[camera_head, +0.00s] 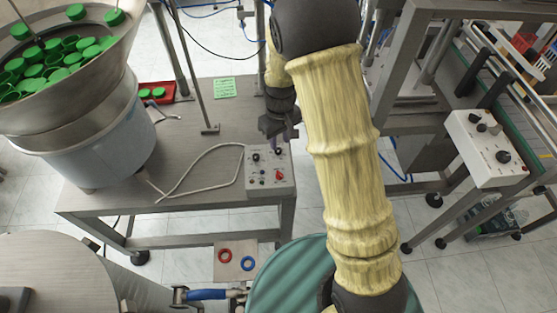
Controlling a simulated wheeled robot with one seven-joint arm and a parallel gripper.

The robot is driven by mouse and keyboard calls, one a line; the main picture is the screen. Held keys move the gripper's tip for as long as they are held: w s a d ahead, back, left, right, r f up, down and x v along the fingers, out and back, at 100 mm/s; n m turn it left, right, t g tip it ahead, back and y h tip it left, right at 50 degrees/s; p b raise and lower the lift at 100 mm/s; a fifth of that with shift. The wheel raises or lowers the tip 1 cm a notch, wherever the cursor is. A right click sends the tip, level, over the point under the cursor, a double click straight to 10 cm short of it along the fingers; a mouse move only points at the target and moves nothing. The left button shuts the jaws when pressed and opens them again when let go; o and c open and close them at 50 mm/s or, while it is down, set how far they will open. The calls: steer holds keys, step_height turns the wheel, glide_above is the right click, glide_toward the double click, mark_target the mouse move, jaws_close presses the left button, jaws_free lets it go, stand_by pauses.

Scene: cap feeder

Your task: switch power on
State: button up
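A small grey-white control box (259,181) sits on the metal table near its front edge. Its face carries several dark knobs and a red switch (279,175) toward the right. A pale cable runs from the box to the left. My gripper (276,140) is just above the back part of the box, pointing down. My fingers are small and dark, so whether they are open or shut is unclear. I cannot tell whether they touch the box. Nothing is visibly held.
A bowl feeder (70,125) with green caps stands on the table's left. A thin metal post (197,70) stands behind the box. A red tray (157,92) and a green note (224,88) lie behind. Another control box (488,148) is mounted at right. My arm hides the middle right.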

mark_target(280, 173)
stand_by(0.3)
step_height(280, 173, down, 17)
steer(key=p, duration=0.2)
steer(key=shift+f+p, duration=0.2)
steer(key=shift+p, duration=0.1)
stand_by(0.4)
jaws_close()
